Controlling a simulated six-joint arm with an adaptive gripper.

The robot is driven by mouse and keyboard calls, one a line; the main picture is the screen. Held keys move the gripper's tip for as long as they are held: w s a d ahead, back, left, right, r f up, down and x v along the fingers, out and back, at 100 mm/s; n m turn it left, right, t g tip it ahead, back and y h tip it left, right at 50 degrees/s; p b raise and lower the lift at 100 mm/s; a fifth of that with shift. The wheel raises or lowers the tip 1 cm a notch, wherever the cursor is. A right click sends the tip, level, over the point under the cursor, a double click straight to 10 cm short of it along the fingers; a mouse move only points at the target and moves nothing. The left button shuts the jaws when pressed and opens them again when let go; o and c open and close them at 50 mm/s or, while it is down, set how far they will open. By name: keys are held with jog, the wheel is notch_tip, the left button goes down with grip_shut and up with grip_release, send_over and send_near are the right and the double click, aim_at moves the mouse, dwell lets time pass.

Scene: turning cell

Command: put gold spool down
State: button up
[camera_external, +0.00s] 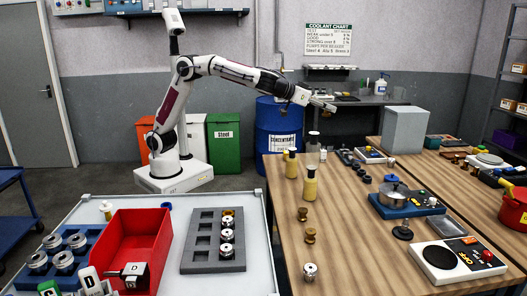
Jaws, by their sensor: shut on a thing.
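My gripper (326,105) is at the end of my outstretched arm, high above the far left part of the wooden table. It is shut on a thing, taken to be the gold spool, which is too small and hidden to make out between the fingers. Two gold-brown spools (310,235) and (303,214) stand on the wooden table (365,245) near its left edge. A silver spool (310,271) stands in front of them.
A grey slotted tray (202,258) holds several spools beside a red bin (130,240). The table's front middle is clear.

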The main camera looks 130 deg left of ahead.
jog(key=s+d+m+t+h, duration=0.1)
jog(key=s+d+m, duration=0.1)
jog(key=d, duration=1.7)
jog(key=s+d+m+t+h, duration=0.1)
jog(key=s+d+h, duration=0.1)
jog(key=d, duration=1.6)
jog(key=s+d+m+t+h, duration=0.3)
jog(key=s+d, duration=1.9)
jog(key=s, duration=0.2)
notch_tip(320, 180, down, 21)
jog(key=shift+w+d+r, duration=0.15)
jog(key=shift+w, duration=0.1)
jog(key=shift+f, duration=2.9)
jog(key=shift+f, duration=2.1)
